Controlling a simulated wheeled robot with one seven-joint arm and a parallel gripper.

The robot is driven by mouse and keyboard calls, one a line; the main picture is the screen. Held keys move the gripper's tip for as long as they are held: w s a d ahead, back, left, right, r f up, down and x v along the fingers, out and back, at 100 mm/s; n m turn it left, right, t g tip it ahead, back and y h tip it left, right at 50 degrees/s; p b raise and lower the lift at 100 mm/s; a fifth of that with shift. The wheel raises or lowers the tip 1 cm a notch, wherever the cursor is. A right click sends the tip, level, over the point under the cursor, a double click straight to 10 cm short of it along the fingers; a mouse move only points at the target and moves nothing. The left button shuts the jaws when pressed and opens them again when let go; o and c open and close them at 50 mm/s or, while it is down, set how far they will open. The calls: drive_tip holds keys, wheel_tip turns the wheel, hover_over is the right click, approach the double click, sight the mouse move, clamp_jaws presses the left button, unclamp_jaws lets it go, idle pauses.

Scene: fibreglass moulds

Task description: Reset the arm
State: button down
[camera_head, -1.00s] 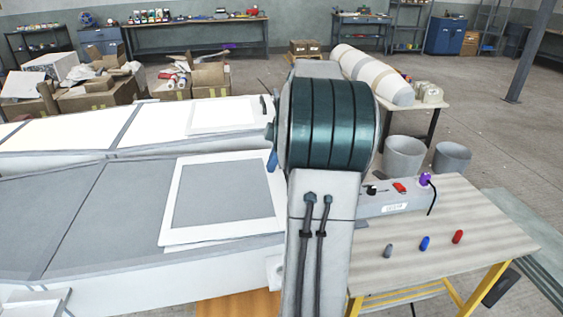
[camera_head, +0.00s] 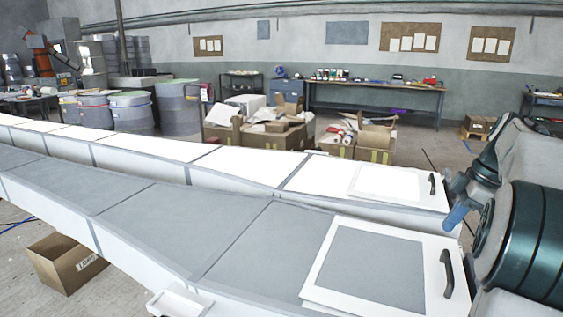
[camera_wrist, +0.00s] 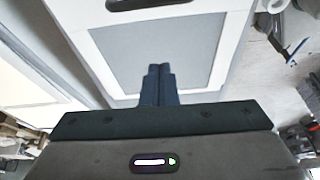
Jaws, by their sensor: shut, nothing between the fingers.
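My arm stands at the right edge of the head view, partly cut off by the frame. My gripper (camera_wrist: 159,70) shows in the wrist view with its dark blue fingers together and nothing between them. In the head view what seems to be its blue finger end (camera_head: 454,218) points down, above the near end of the moulds. In the wrist view the fingers overlap a grey panel with a white frame (camera_wrist: 100,50); I see no clear contact.
Two long moulds run across the head view, one grey (camera_head: 150,215) and one white (camera_head: 240,165). Framed panels with black handles (camera_head: 447,272) lie at their right ends. A cardboard box (camera_head: 65,262) stands on the floor at left. Drums (camera_head: 180,105) and a workbench (camera_head: 375,108) stand behind.

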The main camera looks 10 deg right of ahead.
drive_tip(key=a+m+h, duration=0.1)
drive_tip(key=a+m, duration=0.2)
drive_tip(key=a, duration=0.7)
drive_tip(key=s+a+f+m+h+p, duration=0.1)
drive_tip(key=s+a+f+m, duration=0.3)
drive_tip(key=s+a, duration=0.3)
drive_tip(key=s+a+f+m+h+p, duration=0.1)
drive_tip(key=s+a+f+m, duration=0.3)
drive_tip(key=a, duration=0.8)
drive_tip(key=s+f+p, duration=0.1)
drive_tip(key=s+f, duration=0.1)
drive_tip(key=s, duration=0.1)
drive_tip(key=shift+f+m+t, duration=0.25)
drive_tip(key=shift+m+t, duration=0.15)
drive_tip(key=shift+s+d, duration=0.15)
drive_tip(key=shift+s, duration=0.05)
